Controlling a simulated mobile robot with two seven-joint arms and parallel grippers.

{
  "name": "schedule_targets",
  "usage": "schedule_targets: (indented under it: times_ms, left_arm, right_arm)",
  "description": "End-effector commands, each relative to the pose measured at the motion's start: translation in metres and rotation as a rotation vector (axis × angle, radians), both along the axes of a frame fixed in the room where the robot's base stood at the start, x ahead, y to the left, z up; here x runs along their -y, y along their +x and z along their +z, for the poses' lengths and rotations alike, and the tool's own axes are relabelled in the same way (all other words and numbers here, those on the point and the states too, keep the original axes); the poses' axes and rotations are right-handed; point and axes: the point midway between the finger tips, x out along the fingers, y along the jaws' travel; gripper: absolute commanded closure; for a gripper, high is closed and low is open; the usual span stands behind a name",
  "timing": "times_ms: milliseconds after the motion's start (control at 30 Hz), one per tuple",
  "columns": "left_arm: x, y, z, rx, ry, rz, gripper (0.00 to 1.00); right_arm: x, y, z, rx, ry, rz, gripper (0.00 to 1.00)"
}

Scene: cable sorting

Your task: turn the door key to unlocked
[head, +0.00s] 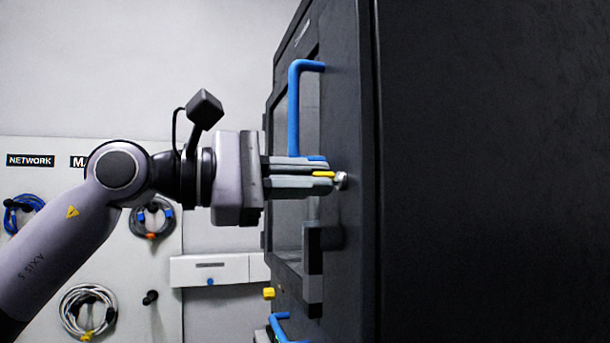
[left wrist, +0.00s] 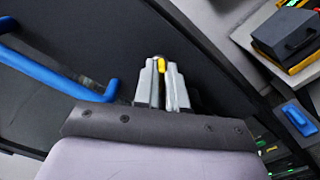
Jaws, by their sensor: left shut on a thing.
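The black cabinet door (head: 345,120) is seen nearly edge-on in the head view and looks shut. A yellow key (head: 323,174) sits at a silver lock (head: 341,180) on the door. My left gripper (head: 318,175) comes in from the left, level with the lock, and is shut on the key. In the left wrist view the yellow key (left wrist: 160,64) shows between the two grey fingertips of my left gripper (left wrist: 161,72). The fingers hide most of the key, so its turn angle is hard to tell. My right gripper is in neither view.
A blue door handle (head: 294,110) stands out just above and behind my left gripper. A second blue handle (head: 280,326) is lower down. A pegboard (head: 50,250) with coiled cables hangs on the back wall.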

Motion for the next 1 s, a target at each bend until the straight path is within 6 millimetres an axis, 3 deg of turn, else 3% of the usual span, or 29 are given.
schedule_targets:
  times_ms: [500, 1000]
  left_arm:
    - [0.0006, -0.0006, -0.0006, 0.379, 0.122, 0.0, 1.0]
    - [0.0003, -0.0004, -0.0009, 0.486, 0.156, 0.001, 1.0]
  right_arm:
    - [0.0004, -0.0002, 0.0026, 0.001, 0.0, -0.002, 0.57]
    - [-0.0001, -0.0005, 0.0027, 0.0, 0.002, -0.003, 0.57]
